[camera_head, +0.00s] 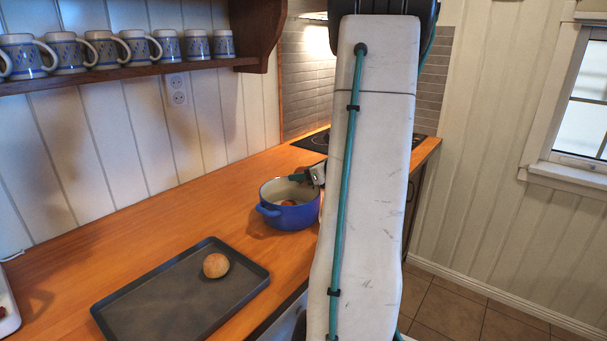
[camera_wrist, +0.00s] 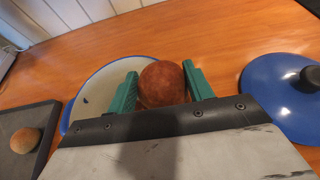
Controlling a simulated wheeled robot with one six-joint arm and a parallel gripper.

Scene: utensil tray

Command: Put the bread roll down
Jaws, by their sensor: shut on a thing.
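The bread roll (camera_wrist: 162,84), round and reddish-brown, is between the two green fingers of my gripper (camera_wrist: 160,88) in the wrist view. My gripper (camera_head: 298,178) is shut on it, at the blue pot (camera_head: 286,216) with a pale inside. The pot also shows behind the fingers in the wrist view (camera_wrist: 90,92). A small reddish-brown patch shows inside the pot in the head view; I cannot tell whether the held roll touches the pot's bottom. A second, lighter roll (camera_head: 216,265) lies on the dark tray (camera_head: 150,310).
The blue lid (camera_wrist: 285,120) with a black knob lies on the wooden counter (camera_head: 90,255), right of the pot in the wrist view. A cooktop (camera_head: 312,142) is behind the pot. Several mugs stand on the wall shelf (camera_head: 130,72).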

